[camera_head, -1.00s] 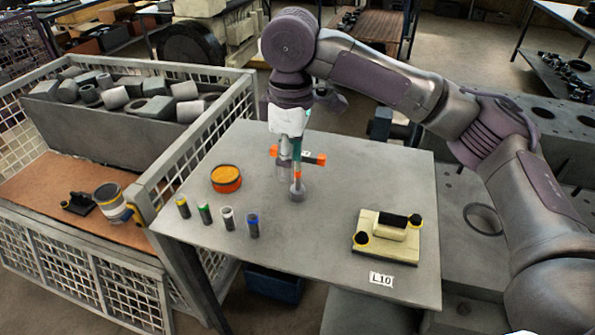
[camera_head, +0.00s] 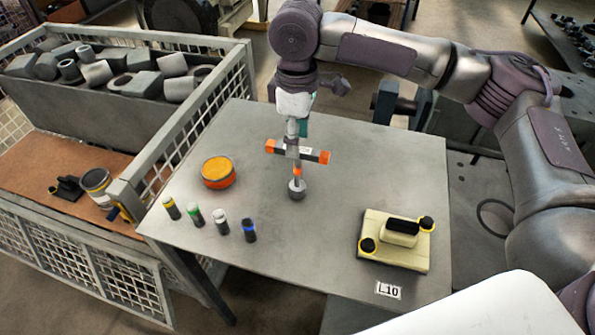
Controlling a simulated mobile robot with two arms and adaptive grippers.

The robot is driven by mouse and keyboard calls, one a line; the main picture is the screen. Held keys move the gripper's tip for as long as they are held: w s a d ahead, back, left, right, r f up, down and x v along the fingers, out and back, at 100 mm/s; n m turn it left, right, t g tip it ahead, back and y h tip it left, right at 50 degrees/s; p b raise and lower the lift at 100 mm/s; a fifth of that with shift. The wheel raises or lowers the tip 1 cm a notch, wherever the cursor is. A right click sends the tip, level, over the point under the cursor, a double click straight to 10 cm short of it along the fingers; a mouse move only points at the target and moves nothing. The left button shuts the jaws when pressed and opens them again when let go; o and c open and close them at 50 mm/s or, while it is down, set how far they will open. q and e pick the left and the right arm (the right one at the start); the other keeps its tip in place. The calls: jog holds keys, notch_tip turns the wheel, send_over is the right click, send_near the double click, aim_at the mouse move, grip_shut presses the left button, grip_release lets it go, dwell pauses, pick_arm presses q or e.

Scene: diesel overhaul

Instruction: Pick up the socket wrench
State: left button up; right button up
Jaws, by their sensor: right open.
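The socket wrench (camera_head: 297,172) is T-shaped, with a dark crossbar that has orange ends and a grey socket at its foot. It stands upright near the middle of the grey table. My right gripper (camera_head: 296,138) points down from above, its fingertips at the middle of the crossbar. The gripper is open. Its fingers partly overlap the crossbar, and I cannot tell whether they touch it. My left gripper is not in view.
On the table (camera_head: 330,240) are an orange tin (camera_head: 218,173), several small cylinders with coloured bands (camera_head: 221,222) and a cream block with black knobs (camera_head: 396,240). A mesh crate (camera_head: 90,262) adjoins its left side. The table between wrench and block is clear.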

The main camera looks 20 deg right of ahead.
aim_at(297, 172)
jog(key=shift+w+f, duration=0.1)
jog(key=shift+f, duration=0.2)
jog(key=f, duration=0.1)
jog(key=p, duration=0.1)
jog(key=f, duration=0.1)
jog(key=shift+w+d+f+p, duration=0.15)
jog(key=shift+w+f+p, duration=0.1)
jog(key=shift+f+p, duration=0.1)
notch_tip(297, 172, down, 2)
jog(key=shift+f, duration=0.25)
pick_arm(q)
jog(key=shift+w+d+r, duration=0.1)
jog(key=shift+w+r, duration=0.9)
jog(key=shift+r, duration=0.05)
pick_arm(e)
grip_shut()
